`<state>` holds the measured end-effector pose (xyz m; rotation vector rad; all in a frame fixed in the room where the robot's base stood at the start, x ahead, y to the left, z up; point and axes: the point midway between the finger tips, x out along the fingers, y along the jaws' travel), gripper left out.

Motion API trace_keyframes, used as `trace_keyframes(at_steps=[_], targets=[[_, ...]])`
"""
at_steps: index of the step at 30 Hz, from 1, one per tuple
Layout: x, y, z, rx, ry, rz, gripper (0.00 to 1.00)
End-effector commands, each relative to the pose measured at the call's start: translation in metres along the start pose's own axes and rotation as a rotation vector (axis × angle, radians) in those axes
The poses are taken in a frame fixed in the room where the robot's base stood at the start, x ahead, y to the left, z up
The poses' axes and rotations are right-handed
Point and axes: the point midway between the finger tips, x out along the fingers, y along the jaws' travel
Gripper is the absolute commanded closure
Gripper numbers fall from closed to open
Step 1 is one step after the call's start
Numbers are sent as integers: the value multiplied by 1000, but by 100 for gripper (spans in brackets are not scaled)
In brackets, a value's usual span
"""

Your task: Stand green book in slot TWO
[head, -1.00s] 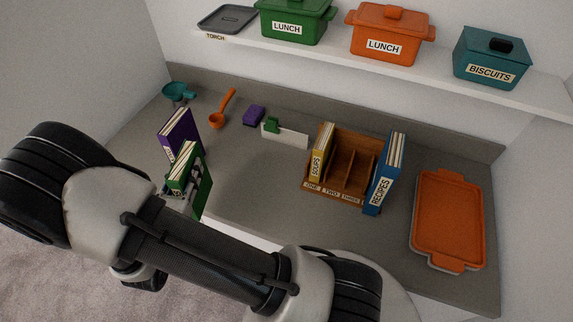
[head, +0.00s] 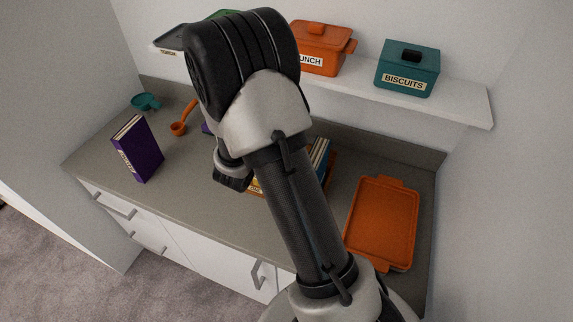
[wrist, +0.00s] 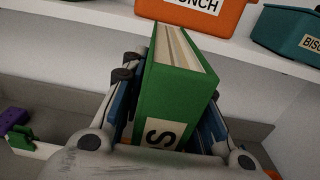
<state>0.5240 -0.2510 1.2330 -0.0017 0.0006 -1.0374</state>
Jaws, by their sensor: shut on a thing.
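The green book (wrist: 175,95) is between the two fingers of my gripper (wrist: 168,88) in the wrist view, spine towards the camera and page edges at the top. The gripper is shut on it. Part of a label shows at the lower spine. In the head view my arm hides the gripper and the green book. The slotted wooden rack (head: 333,163) is mostly hidden behind my arm there, with slot TWO out of sight. The top of the blue book (head: 320,152) shows beside the arm.
The purple book (head: 138,150) stands on the counter at left, near a teal scoop (head: 147,101) and an orange ladle (head: 182,120). An orange tray (head: 383,223) lies at right. The shelf above holds an orange lunch box (head: 322,48) and a teal biscuits box (head: 407,70).

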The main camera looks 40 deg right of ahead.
Motion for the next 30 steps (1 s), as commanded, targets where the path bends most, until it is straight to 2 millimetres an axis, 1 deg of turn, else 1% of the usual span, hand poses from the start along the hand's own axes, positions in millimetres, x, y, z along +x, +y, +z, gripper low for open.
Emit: trace_keyframes(at_steps=[1, 3, 9, 12, 15, 22, 27, 30], targets=[[0, 0, -18, -6, 2, -1, 100], [0, 0, -38, -6, 3, -1, 100], [0, 0, -92, -4, 2, -1, 100], [0, 0, -114, -3, 0, -1, 100], [0, 0, -129, -1, 0, -1, 100], [0, 0, -144, 0, -1, -1, 100], [0, 0, -170, -1, 0, -2, 100], [0, 0, -176, 1, -2, -1, 100]])
